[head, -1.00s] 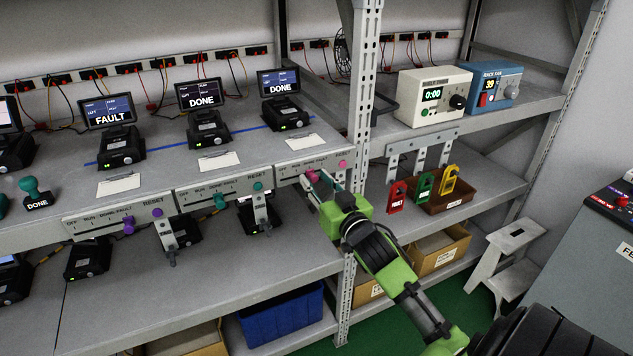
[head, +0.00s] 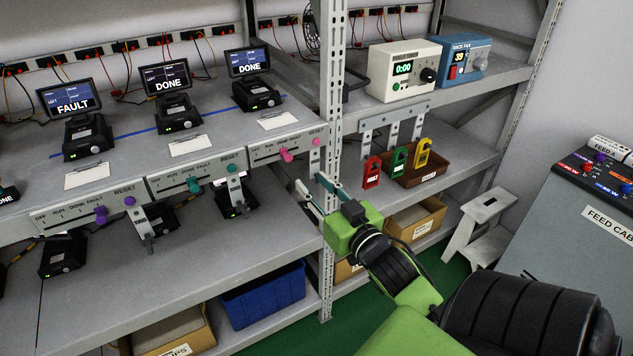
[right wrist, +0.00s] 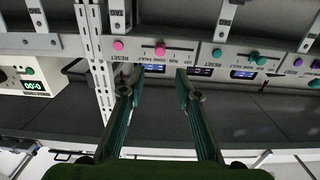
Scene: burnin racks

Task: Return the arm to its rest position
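My right gripper (head: 312,188) is in front of the rack's right upright, a little below the control strip with the pink slider knob (head: 286,155). In the right wrist view its two fingers (right wrist: 159,85) stand apart with nothing between them. The pink knob also shows in the right wrist view (right wrist: 160,51), beyond the fingertips and apart from them. My green right arm runs back to the lower right of the head view. My left gripper is not in view.
The rack upright (head: 328,130) stands close to my right gripper. Red, green and yellow tags (head: 398,160) hang to its right above a brown tray (head: 432,175). A blue bin (head: 265,295) sits low. A grey step stool (head: 478,225) and a feed cabinet (head: 580,240) stand at right.

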